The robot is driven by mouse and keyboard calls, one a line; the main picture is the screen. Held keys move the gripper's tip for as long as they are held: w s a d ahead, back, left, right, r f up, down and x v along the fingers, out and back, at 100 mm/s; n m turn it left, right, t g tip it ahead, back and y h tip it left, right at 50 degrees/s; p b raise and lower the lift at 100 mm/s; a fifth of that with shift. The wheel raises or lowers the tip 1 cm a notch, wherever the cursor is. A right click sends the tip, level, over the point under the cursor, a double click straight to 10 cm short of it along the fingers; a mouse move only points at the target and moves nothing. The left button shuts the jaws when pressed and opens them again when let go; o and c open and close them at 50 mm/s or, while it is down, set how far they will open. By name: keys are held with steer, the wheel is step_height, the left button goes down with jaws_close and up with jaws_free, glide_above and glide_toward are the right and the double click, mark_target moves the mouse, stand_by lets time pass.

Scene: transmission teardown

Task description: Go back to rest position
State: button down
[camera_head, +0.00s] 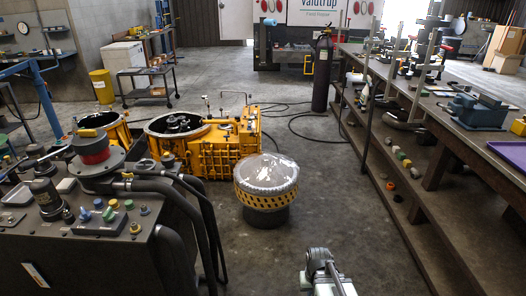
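A grey and white part of my arm (323,272) rises at the bottom edge, right of centre. It stands over the concrete floor, apart from the objects around it. My gripper's fingers cannot be made out, and the rest of the arm is cut off by the bottom edge.
A yellow and clear-topped round unit (266,187) stands on the floor ahead. An orange transmission housing (215,146) is behind it. A dark machine cabinet (95,255) fills the lower left. A long workbench (440,110) with a blue vise (478,110) runs along the right.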

steer(key=s+f+g, duration=0.3)
steer(key=s+f, duration=0.6)
steer(key=s, duration=0.5)
steer(key=s+f+g, duration=0.3)
steer(key=s+f, duration=0.6)
steer(key=s, duration=0.4)
steer(key=shift+s, duration=0.35)
steer(key=c, duration=1.9)
jaws_free()
steer(key=shift+r, duration=0.1)
